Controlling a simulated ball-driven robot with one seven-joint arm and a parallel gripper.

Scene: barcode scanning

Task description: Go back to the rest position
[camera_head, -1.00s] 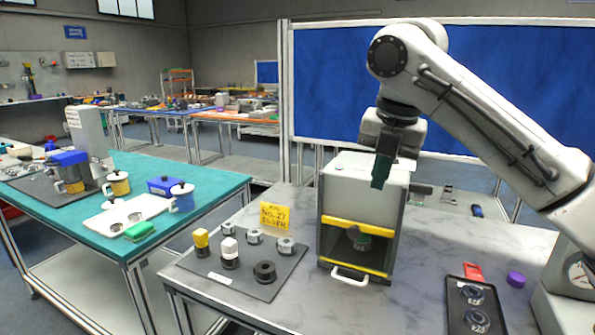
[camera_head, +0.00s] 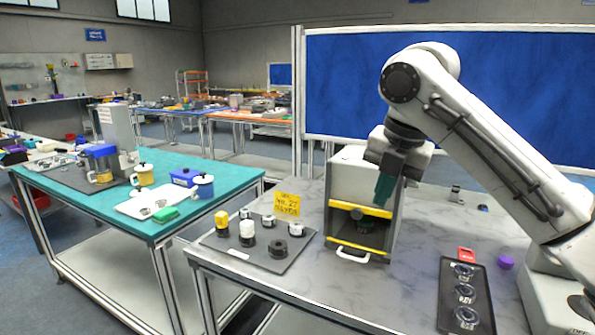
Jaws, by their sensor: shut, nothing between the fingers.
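My gripper (camera_head: 384,190) hangs at the end of my white arm, with its dark green fingers pointing down and shut. It is empty, in front of the upper part of the white box-shaped station (camera_head: 352,181) with yellow bars. A dark round part (camera_head: 357,215) is partly visible inside the station's opening, between the yellow bars. The station has a white handle (camera_head: 352,257) at its lower front.
A dark mat (camera_head: 232,253) with several small parts and a yellow sign (camera_head: 287,204) lie left of the station. A black tray (camera_head: 449,318) with round parts, a red item (camera_head: 466,254) and a purple cap (camera_head: 505,262) lie right. A teal table (camera_head: 232,178) stands at left.

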